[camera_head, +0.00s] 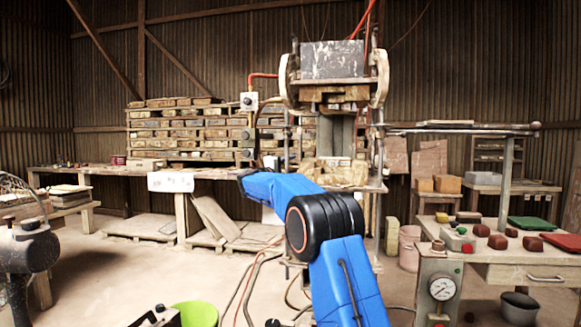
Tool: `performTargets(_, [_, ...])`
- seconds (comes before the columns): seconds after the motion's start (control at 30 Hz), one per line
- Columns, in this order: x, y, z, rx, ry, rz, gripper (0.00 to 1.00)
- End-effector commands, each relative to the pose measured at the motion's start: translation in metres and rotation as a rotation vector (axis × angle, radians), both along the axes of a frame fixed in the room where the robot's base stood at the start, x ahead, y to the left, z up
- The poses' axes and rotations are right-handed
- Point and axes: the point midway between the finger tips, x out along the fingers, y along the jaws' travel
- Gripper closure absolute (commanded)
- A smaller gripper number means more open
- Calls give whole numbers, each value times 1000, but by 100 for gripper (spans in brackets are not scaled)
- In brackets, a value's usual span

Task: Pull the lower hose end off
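The tile press (332,60) stands in the middle, with a grey block held between two pale round side plates. On its left is a thin upright with a small pale box (249,101) with a dark dot. A red hose (263,75) arches from above this box toward the press. A brownish hose (262,106) curves away just below it, beside the upright. I cannot tell clearly where its end is seated. My blue arm rises from the bottom and bends left at a black joint. Its far end is below the upright, and my gripper cannot be made out.
A bench (125,172) with stacked tiles (205,130) is behind. At right, a table (540,272) holds coloured pieces, with a pressure gauge (442,288) in front. Several loose hoses (250,285) lie on the floor. A green bucket (197,315) is near bottom left.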

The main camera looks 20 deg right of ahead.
Motion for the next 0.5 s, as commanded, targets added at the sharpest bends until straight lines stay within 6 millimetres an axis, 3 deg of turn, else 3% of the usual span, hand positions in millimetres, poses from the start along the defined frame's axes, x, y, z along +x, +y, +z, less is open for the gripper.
performTargets(0.2, [0,0,0,0,0,0,61])
performTargets(0.37, [0,0,0,0,0,0,97])
performTargets(0.5, [0,0,0,1,1,0,100])
